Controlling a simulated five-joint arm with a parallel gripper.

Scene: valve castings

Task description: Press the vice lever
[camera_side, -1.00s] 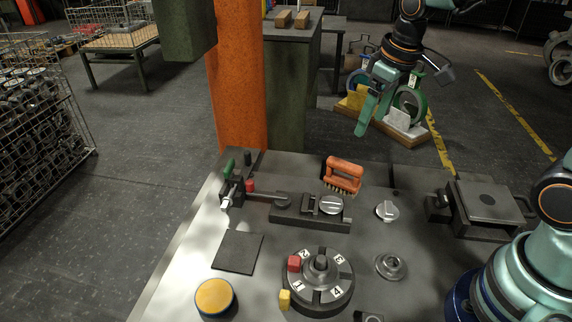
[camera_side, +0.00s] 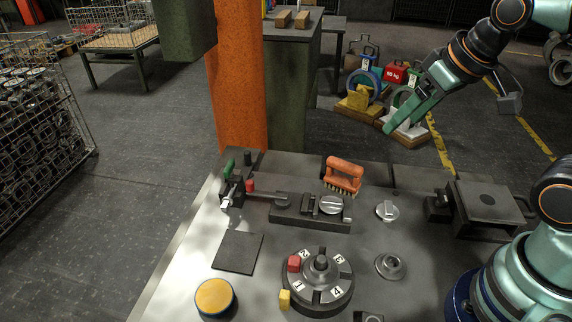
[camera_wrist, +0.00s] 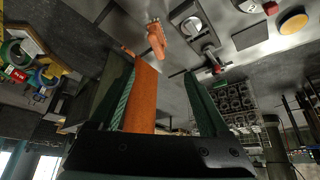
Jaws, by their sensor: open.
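In the side view a grey vice (camera_side: 325,215) with a round silver casting (camera_side: 331,204) sits at the bench's back middle. A thin dark rod (camera_side: 262,195) runs left from it to a small block with a silver end (camera_side: 226,203). A red knob (camera_side: 250,185) and a green handle (camera_side: 229,168) stand there; I cannot tell which part is the vice lever. The red knob also shows in the wrist view (camera_wrist: 217,69). My gripper (camera_side: 388,129) is open and empty, behind the bench's back edge, up and right of the vice. Its fingers also show in the wrist view (camera_wrist: 160,72).
An orange brush (camera_side: 343,175) stands behind the vice. A numbered turntable (camera_side: 318,283) with a red cube (camera_side: 294,263) is in front, beside a yellow block (camera_side: 285,299) and a yellow-topped round pad (camera_side: 214,297). An orange column (camera_side: 237,90) rises behind the bench.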

